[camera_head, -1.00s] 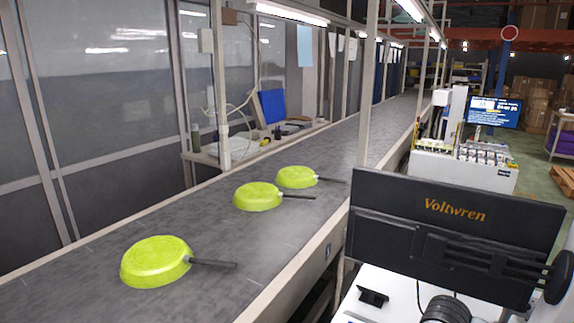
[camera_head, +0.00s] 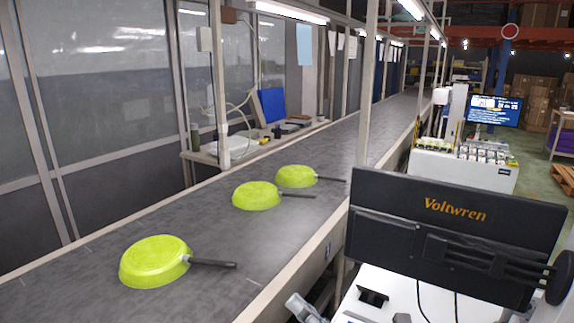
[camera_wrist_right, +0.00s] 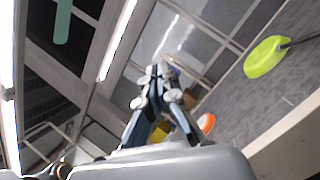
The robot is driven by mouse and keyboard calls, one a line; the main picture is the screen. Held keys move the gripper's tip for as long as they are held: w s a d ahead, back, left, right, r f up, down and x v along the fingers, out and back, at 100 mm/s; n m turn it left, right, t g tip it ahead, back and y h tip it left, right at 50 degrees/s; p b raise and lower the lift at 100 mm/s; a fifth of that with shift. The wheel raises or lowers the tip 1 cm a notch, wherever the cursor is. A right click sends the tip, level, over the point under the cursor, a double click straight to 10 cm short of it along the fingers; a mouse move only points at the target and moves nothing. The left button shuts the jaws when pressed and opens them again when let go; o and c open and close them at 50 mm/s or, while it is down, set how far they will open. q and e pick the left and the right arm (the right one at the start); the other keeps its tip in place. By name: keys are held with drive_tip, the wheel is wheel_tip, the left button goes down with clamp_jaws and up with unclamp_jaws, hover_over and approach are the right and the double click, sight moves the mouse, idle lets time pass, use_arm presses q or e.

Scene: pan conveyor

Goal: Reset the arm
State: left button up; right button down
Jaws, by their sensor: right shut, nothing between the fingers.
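Three lime-green pans with dark handles lie upside down on the grey conveyor belt (camera_head: 80,285): a near pan (camera_head: 155,262), a middle pan (camera_head: 257,196) and a far pan (camera_head: 296,176). Their handles point right. My right gripper (camera_head: 297,303) shows only partly at the bottom edge of the head view, beside the belt's near rail and apart from the pans. In the right wrist view, the right gripper (camera_wrist_right: 157,76) is shut and empty, and one green pan (camera_wrist_right: 265,57) lies off to its right. My left gripper is not seen.
A black panel marked Voltwren (camera_head: 455,225) stands at the right, above a white surface. A post (camera_head: 366,90) rises at the belt's near side. A side table (camera_head: 235,147) with a blue board stands behind the belt. A white machine (camera_head: 465,165) and screen (camera_head: 495,110) are farther back.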

drive_tip(key=w+d+f+m+t+h, duration=0.2)
drive_tip(key=d+f+m+t+h, duration=0.15)
drive_tip(key=d+m+h, duration=0.6)
drive_tip(key=w+d+f+m+t+h, duration=0.2)
drive_tip(key=d+f+m+h, duration=0.3)
drive_tip(key=m, duration=0.8)
drive_tip(key=s+d+f+m+g+h, duration=0.4)
drive_tip(key=f+m+g, duration=0.25)
drive_tip(key=f, duration=0.25)
drive_tip(key=s+f+m+g+y, duration=0.1)
drive_tip(key=s+f+m+g, duration=0.2)
drive_tip(key=s+f+g, duration=0.35)
drive_tip(key=s+f+m+g, duration=0.3)
drive_tip(key=s+f, duration=0.4)
drive_tip(key=s, duration=0.5)
wheel_tip(320, 180, down, 25)
drive_tip(key=s+g, duration=0.1)
drive_tip(key=s+d+f+g, duration=0.1)
drive_tip(key=s+d+f, duration=0.1)
drive_tip(key=s+f, duration=1.5)
drive_tip(key=shift+s+d+f, duration=0.15)
drive_tip(key=shift+d+f, duration=0.05)
drive_tip(key=shift+d, duration=0.05)
